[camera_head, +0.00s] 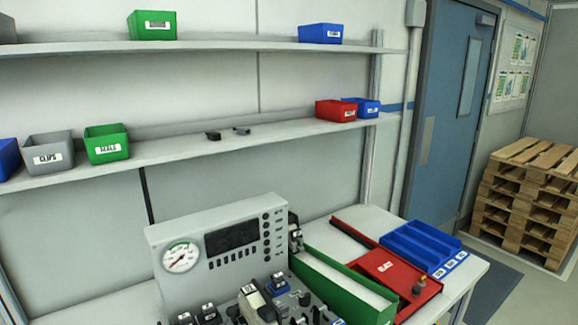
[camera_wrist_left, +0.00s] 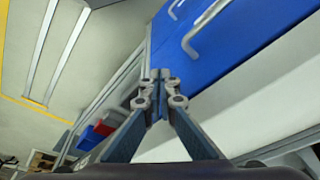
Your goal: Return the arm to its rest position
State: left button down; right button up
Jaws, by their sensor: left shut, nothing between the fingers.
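My left gripper (camera_wrist_left: 160,82) shows in the left wrist view. Its two fingers meet at the tips, so it is shut and empty. A blue surface with metal handles (camera_wrist_left: 205,35) lies behind and above the fingertips; I cannot tell the distance to it. I do not make out either gripper in the head view. My right gripper is in neither view.
A bench holds a gauge panel (camera_head: 220,245), a green tray (camera_head: 340,290), a red tray (camera_head: 396,272) and a blue tray (camera_head: 420,245). Shelves above carry bins, including a green bin (camera_head: 106,143). Stacked pallets (camera_head: 525,205) stand right of a blue door (camera_head: 447,120).

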pick_arm(q)
jog(key=s+f+b, duration=0.3)
jog(key=f, duration=1.2)
jog(key=s+a+f+g+b, duration=0.1)
jog(key=s+f+b, duration=0.1)
jog(key=s+f, duration=0.6)
jog(key=s+a+f+b, duration=0.2)
jog(key=s+f, duration=0.7)
jog(key=f, duration=0.5)
jog(key=shift+s+a+f+g+b, duration=0.2)
jog(key=shift+g+b, duration=0.2)
jog(key=shift+b, duration=0.4)
